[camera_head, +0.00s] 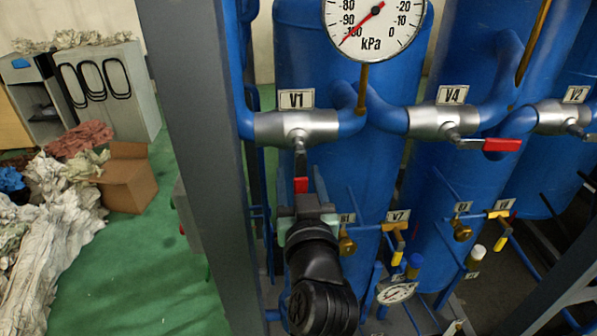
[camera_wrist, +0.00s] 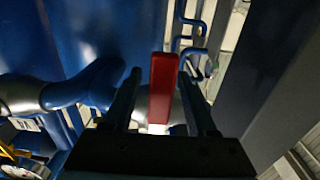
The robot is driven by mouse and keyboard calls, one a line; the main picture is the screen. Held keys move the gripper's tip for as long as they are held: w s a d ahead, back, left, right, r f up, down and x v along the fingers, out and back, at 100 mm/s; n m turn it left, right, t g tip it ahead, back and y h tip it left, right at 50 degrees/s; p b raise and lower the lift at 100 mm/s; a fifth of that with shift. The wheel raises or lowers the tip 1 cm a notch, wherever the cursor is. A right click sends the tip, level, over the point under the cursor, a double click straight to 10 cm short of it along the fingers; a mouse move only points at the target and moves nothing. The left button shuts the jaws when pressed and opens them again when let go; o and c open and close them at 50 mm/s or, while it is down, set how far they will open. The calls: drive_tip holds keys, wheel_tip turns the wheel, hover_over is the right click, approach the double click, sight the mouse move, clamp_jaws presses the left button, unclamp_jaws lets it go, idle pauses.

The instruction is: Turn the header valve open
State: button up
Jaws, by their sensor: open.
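The V1 valve (camera_head: 296,127) is a silver body on the blue header pipe, under a "V1" tag. Its lever hangs straight down, across the pipe, and ends in a red grip (camera_head: 301,185). My gripper (camera_head: 305,205) is just below the lever, and the arm hides part of that area. In the wrist view the red grip (camera_wrist: 162,88) stands between the two dark fingers of my gripper (camera_wrist: 159,85). The fingers are open, with a visible gap on each side of the grip. I cannot tell whether either finger touches it.
The V4 valve (camera_head: 437,120) is to the right, its red lever (camera_head: 502,145) pointing right along the pipe. The V2 valve (camera_head: 558,117) is farther right. A pressure gauge (camera_head: 377,25) stands above. A grey post (camera_head: 207,150) rises left of my arm. Small yellow-handled valves (camera_head: 397,240) sit lower right.

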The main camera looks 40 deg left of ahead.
clamp_jaws()
idle(0.4)
idle(1.1)
